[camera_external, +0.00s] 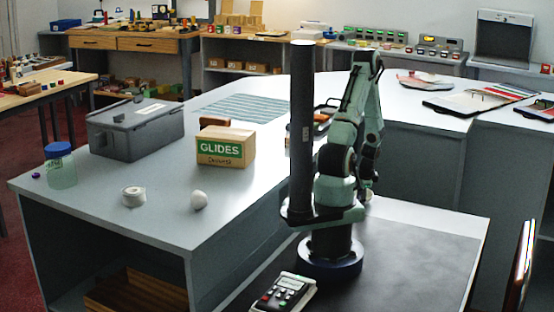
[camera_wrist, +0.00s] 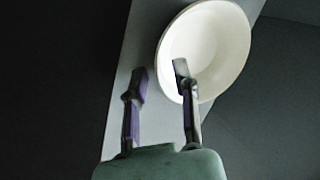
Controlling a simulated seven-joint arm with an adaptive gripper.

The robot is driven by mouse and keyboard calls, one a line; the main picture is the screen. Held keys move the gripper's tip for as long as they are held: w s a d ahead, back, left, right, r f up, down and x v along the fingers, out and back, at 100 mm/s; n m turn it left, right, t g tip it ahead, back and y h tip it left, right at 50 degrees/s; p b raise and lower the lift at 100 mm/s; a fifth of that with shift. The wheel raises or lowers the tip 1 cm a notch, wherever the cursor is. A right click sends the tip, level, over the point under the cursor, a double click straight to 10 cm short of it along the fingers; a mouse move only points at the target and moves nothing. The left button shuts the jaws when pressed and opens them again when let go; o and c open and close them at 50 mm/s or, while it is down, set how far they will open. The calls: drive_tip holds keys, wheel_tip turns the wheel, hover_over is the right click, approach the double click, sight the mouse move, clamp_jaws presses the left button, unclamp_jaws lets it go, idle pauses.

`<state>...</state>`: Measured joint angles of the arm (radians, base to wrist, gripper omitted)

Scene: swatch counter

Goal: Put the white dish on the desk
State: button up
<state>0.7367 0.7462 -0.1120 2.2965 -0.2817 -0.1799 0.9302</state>
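The white dish (camera_wrist: 222,45) shows in the wrist view as a round, shallow bowl over a grey strip of surface. My gripper (camera_wrist: 160,80) is open, with its fingers apart. The right finger overlaps the inside of the dish, and the left finger is outside its left rim. I cannot tell whether either finger touches the dish. In the external view I cannot make out the dish, and my arm hides the gripper. A large pale grey-topped desk (camera_external: 165,222) stretches from the left front toward the back.
On the desk are a grey case (camera_external: 135,130), a GLIDES box (camera_external: 227,147), a blue-lidded jar (camera_external: 61,168), a white roll (camera_external: 133,196) and a white ball (camera_external: 199,200). A keypad device (camera_external: 289,292) lies near my base. The desk's left front is fairly clear.

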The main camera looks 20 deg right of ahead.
drive_tip(key=d+v, duration=0.1)
drive_tip(key=v, duration=1.1)
drive_tip(key=a+r+n+g+y, duration=0.1)
drive_tip(key=a+r+n, duration=0.3)
drive_tip(key=a+n, duration=0.3)
drive_tip(key=a+r+n+g+y, duration=0.1)
drive_tip(key=a+r+n, duration=0.3)
drive_tip(key=a, duration=0.4)
drive_tip(key=s+a+r+n+g, duration=0.2)
drive_tip(key=s+a+r+n, duration=0.2)
drive_tip(key=s+a+n, duration=0.3)
drive_tip(key=s+n, duration=0.2)
drive_tip(key=n, duration=0.1)
drive_tip(key=shift+s+a+r+h, duration=0.15)
drive_tip(key=shift+s+a+h, duration=0.05)
drive_tip(key=shift+a+h, duration=0.15)
